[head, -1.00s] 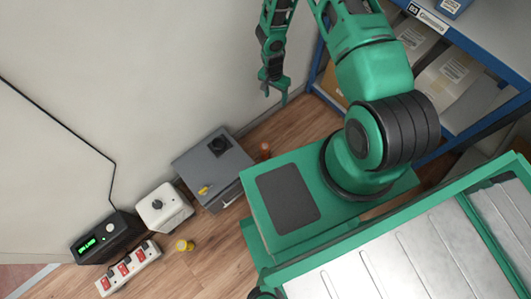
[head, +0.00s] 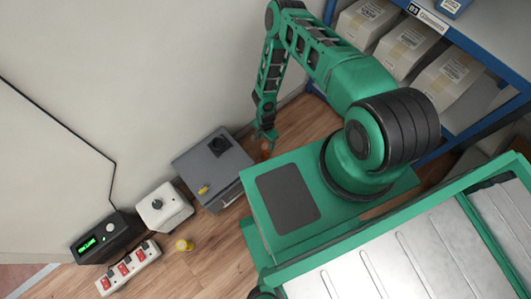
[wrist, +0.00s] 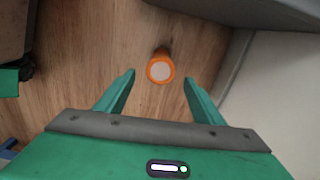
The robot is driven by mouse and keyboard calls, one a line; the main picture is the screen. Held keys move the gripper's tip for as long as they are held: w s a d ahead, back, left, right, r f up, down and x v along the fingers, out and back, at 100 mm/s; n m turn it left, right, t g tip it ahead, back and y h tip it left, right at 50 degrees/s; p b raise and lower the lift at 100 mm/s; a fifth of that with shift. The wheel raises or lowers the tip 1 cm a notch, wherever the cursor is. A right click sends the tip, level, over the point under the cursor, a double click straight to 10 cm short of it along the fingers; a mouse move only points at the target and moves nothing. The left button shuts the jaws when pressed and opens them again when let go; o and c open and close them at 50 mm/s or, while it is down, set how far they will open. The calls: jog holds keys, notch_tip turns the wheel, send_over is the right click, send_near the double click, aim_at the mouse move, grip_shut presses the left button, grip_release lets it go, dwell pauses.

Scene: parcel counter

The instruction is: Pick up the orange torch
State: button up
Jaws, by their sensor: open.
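The orange torch (wrist: 160,67) stands upright on the wooden floor, its pale round end facing up in the wrist view. In the head view the torch (head: 265,148) shows as a small orange patch between the grey box and my base, partly hidden by my gripper. My gripper (wrist: 158,88) is open and empty, its two green fingers apart. The torch lies just beyond the fingertips in the wrist view, roughly centred between them and not held. In the head view my gripper (head: 264,138) is right over or beside the torch.
A grey box (head: 212,165) with a black knob stands close left of the torch. A white box (head: 163,207), a black device with green display (head: 101,240), a power strip (head: 128,267) and a yellow object (head: 184,245) lie further left. A blue shelf (head: 465,50) with parcels stands right.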

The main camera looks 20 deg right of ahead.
aim_at(265, 145)
jog(key=shift+w+a+f, duration=0.1)
jog(key=shift+a+f, duration=0.05)
jog(key=shift+f, duration=2.8)
grip_shut()
jog(key=shift+r, duration=0.1)
